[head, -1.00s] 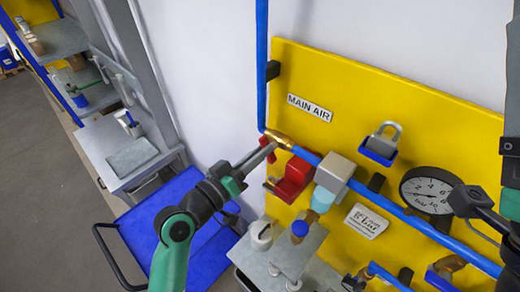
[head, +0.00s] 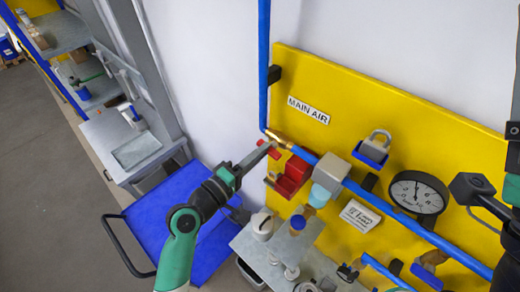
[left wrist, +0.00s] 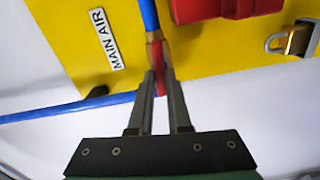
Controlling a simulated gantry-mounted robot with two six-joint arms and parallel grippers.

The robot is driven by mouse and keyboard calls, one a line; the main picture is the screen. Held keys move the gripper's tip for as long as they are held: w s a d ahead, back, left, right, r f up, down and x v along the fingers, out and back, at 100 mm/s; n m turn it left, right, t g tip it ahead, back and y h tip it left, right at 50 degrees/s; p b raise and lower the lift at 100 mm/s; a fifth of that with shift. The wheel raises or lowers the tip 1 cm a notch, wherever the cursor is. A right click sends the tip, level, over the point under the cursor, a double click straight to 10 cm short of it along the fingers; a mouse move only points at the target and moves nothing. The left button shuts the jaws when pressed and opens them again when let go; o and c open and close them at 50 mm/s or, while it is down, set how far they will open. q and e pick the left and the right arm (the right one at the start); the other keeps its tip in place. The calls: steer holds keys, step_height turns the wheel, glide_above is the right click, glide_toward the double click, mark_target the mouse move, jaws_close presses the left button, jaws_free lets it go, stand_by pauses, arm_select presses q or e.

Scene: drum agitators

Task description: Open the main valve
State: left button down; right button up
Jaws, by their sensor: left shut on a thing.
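The main valve is a brass fitting (head: 280,138) on the blue pipe, just below the MAIN AIR label, with a red lever handle (head: 272,151). My left gripper (head: 265,149) reaches in from the lower left and is shut on the handle. In the left wrist view the red handle (left wrist: 158,84) lies between the two dark fingers (left wrist: 160,88), and the brass valve body (left wrist: 154,46) is beyond the tips. The fingers hide part of the handle. My right gripper (head: 470,190) shows only partly at the right edge; its fingertips are unclear.
Right of the valve, a red block (head: 293,174) and a grey block with a cyan bowl (head: 327,180) sit along the pipe. A pressure gauge (head: 418,193) and padlock (head: 375,146) are on the yellow board (head: 345,95). A blue cart (head: 180,225) stands below left.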

arm_select(q)
steer(key=shift+n, duration=0.6)
steer(key=shift+f, duration=0.1)
steer(key=c, duration=0.9)
jaws_free()
steer(key=shift+o, duration=0.2)
steer(key=v, duration=1.1)
steer(key=shift+s+a, duration=0.2)
steer(key=shift+s, duration=0.05)
